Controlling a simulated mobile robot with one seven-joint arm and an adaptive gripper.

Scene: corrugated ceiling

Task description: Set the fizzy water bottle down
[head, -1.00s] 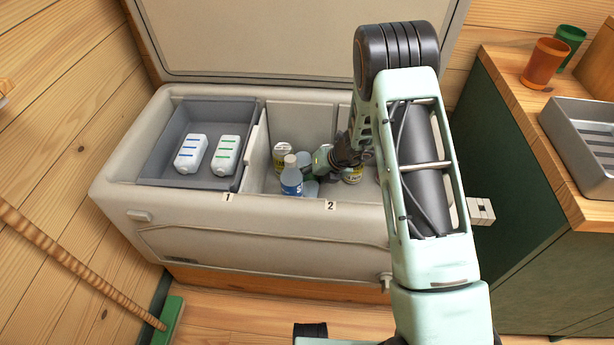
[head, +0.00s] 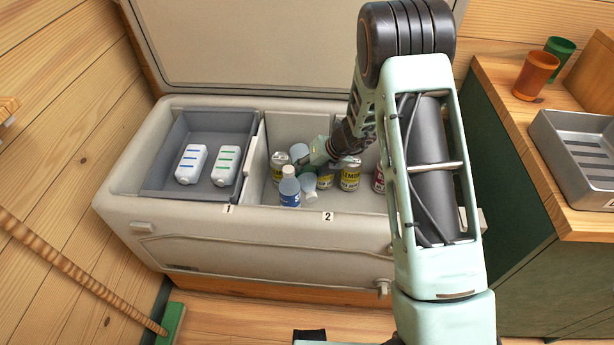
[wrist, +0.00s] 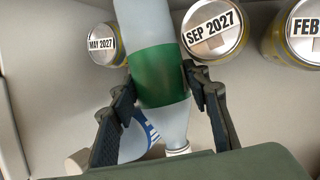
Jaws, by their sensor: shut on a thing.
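My gripper (wrist: 155,92) is shut on a pale bottle with a green band (wrist: 162,75); its fingers are on both sides of the band. In the wrist view the bottle's body runs to the top edge and its neck points down the picture. In the head view my gripper (head: 320,153) is over compartment 2 of the open chest (head: 350,120); the held bottle is small and partly hidden there, so its tilt and whether it touches anything are unclear. A bottle with a blue label (head: 289,192) stands upright in compartment 2, left of my gripper.
Several yellow-labelled cans (head: 349,177) stand in compartment 2, close to the held bottle. Compartment 1 has a grey tray (head: 170,150) with two white cartons. The chest's lid is up behind. A counter (head: 500,80) with cups and a metal tray is at right.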

